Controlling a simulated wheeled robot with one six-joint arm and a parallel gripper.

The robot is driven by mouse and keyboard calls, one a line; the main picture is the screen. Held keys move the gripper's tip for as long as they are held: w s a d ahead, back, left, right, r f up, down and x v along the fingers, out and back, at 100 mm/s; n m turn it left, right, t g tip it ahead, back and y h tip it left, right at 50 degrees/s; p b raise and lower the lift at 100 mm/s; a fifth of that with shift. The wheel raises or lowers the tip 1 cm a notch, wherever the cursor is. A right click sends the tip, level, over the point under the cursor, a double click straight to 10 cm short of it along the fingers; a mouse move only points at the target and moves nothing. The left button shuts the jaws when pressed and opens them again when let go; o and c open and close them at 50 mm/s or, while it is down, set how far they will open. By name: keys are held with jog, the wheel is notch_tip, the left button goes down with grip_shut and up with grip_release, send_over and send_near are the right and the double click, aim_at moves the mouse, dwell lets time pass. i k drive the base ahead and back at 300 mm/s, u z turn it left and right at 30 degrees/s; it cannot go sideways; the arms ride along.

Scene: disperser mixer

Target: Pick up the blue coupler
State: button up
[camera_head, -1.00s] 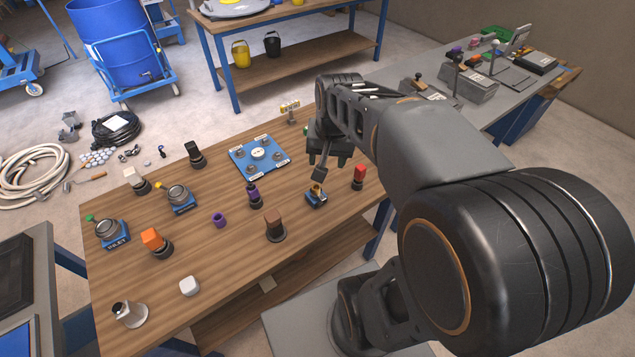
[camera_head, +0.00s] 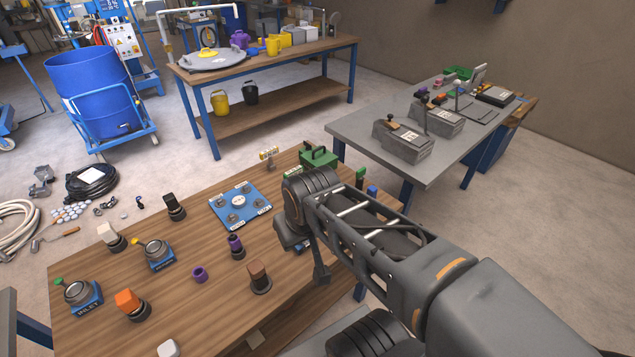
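A coupler with a blue top (camera_head: 372,190) stands near the right edge of the wooden table (camera_head: 190,300), just behind my forearm; its lower part is hidden. My gripper (camera_head: 318,270) hangs over the table's right part, in front and to the left of the blue coupler and apart from it. One dark finger shows, pointing down. The wrist and arm hide the rest, so its opening and anything between the fingers cannot be seen.
A green-topped coupler (camera_head: 360,175) stands close beside the blue one. A green case (camera_head: 318,157) is behind my wrist. Purple (camera_head: 236,246) and brown (camera_head: 259,276) couplers stand to the left, with a blue plate (camera_head: 240,204) behind. A grey bench (camera_head: 365,150) is farther right.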

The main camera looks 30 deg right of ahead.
aim_at(372, 192)
jog(key=u, duration=1.3)
jog(key=k, duration=0.4)
jog(key=z, duration=1.25)
